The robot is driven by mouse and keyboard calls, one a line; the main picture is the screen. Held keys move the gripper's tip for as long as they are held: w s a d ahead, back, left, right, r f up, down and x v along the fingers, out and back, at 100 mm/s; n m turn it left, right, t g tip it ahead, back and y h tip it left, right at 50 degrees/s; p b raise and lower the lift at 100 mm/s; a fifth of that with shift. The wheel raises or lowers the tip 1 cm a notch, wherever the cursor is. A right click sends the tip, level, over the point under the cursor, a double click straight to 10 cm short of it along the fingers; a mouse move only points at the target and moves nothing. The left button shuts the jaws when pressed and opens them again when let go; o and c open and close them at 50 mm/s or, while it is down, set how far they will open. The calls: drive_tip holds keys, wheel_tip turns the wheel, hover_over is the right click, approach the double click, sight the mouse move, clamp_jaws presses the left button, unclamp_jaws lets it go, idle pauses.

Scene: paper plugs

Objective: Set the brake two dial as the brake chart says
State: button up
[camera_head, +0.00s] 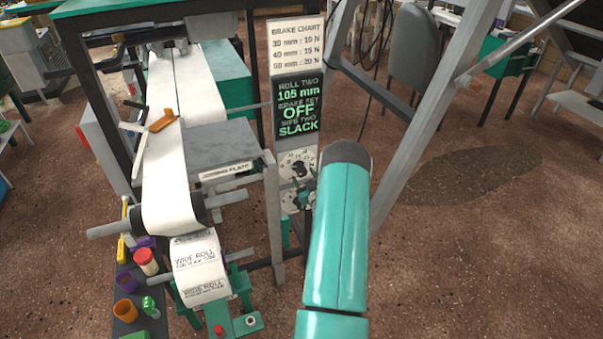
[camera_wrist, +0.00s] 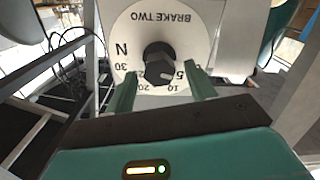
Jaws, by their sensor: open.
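The brake two dial (camera_wrist: 196,38) is a white round face, upside down in the wrist view, with N, 30, 20, 10 and 5 readable. Its black knob (camera_wrist: 158,60) stands at the middle; I cannot tell its exact setting. My gripper (camera_wrist: 158,72) is open, with one green finger on each side of the knob and gaps showing. In the head view, my gripper (camera_head: 306,191) is by the dial panel, partly hidden by my arm. The brake chart (camera_head: 296,47) reads 30 mm: 10 N, 40 mm: 15 N, 50 mm: 20 N.
A dark display (camera_head: 298,108) reads roll two 105 mm, brake set OFF, web two SLACK. White paper web (camera_head: 167,185) runs down the machine to a printed roll (camera_head: 199,265). A grey slanted post (camera_head: 425,110) stands right of the panel. Open floor lies at right.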

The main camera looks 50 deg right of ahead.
sight(303, 174)
drive_tip(key=x, duration=0.3)
drive_tip(key=shift+w+d, duration=0.1)
drive_tip(key=c, duration=1)
